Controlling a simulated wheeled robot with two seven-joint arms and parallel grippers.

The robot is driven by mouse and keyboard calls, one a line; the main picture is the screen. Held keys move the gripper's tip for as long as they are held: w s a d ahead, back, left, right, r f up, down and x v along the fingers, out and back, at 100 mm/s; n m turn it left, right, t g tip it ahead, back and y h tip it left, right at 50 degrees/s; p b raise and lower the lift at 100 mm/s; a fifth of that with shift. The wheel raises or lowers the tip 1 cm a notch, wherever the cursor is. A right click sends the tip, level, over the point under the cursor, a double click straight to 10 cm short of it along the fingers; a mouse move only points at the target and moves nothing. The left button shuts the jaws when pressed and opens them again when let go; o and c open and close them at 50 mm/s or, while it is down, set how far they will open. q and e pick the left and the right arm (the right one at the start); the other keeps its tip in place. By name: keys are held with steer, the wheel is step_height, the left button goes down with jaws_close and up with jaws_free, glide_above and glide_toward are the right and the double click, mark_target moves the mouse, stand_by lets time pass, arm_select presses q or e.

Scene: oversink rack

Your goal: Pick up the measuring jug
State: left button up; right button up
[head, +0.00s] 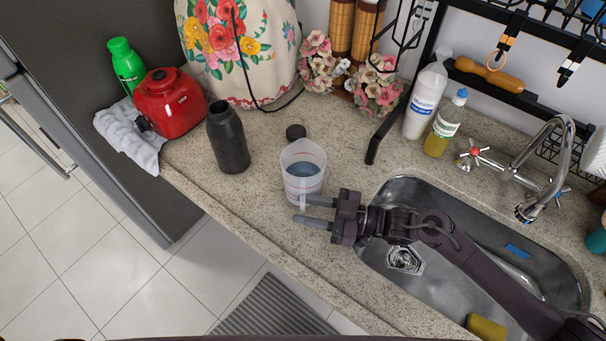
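The measuring jug (303,165) is a translucent whitish cup with faint red markings. It stands upright on the speckled counter, left of the sink. My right gripper (308,210) reaches in from the right, over the sink edge, and points left. Its two grey fingers are apart, at the near lower side of the jug. The upper finger overlaps the jug's lower part in the picture; I cannot tell whether it touches. Nothing shows between the fingers. My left gripper is not in view.
A dark bottle (228,138) stands left of the jug, and a small black cap (295,132) lies behind it. A red container (170,103) is farther left. The metal sink (403,258) and tap (540,170) are on the right. The counter's front edge is near the jug.

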jaws_close()
steer(key=shift+r, duration=0.1)
